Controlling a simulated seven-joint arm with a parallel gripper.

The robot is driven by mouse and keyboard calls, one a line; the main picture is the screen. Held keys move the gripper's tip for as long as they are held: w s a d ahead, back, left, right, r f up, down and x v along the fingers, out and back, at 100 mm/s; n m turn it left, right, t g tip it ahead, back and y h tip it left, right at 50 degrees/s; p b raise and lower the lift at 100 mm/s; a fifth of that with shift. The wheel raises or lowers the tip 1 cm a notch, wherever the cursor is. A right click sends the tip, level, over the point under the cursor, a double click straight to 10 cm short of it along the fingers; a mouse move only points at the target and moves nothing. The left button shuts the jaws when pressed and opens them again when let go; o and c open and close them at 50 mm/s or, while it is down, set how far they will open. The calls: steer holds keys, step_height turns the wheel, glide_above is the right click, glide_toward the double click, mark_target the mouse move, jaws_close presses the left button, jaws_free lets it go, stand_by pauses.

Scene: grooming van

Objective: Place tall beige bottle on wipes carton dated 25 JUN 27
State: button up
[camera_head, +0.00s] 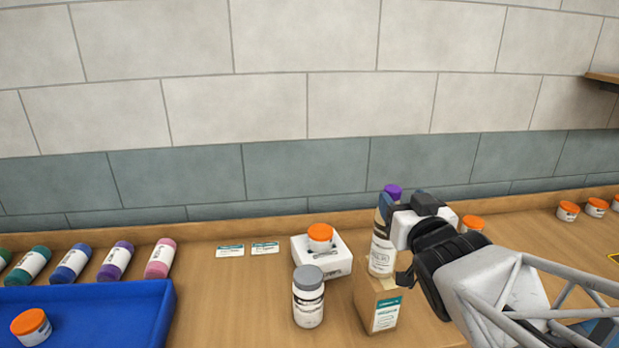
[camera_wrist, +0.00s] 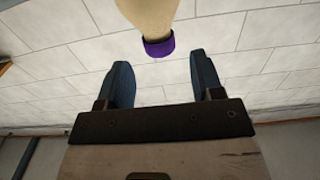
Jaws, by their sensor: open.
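The tall beige bottle (camera_head: 381,252) has a purple cap and a white label. In the wrist view my gripper's two blue fingers (camera_wrist: 160,72) are spread apart. The bottle's purple cap (camera_wrist: 158,47) shows between and beyond the fingertips; I cannot tell whether either finger touches it.
A grey-capped bottle (camera_head: 308,302) stands left of the carton. Behind it an orange-capped jar (camera_head: 320,236) sits in a white block (camera_head: 336,266). A blue tray (camera_head: 120,327) and several coloured bottles lie at left. More orange-capped jars (camera_head: 568,211) stand at right.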

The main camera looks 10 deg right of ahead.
steer(key=shift+s, duration=2.6)
step_height(320, 180, down, 7)
steer(key=s+m+g+h, duration=0.2)
steer(key=g, duration=0.6)
steer(key=s+a+f+n+g+y, duration=0.1)
steer(key=s+a+f+g+y, duration=0.1)
steer(key=s+a+g, duration=0.3)
steer(key=shift+s+a+f+n+g, duration=0.3)
steer(key=shift+s+f+n+g, duration=0.15)
steer(key=shift+s+g, duration=0.6)
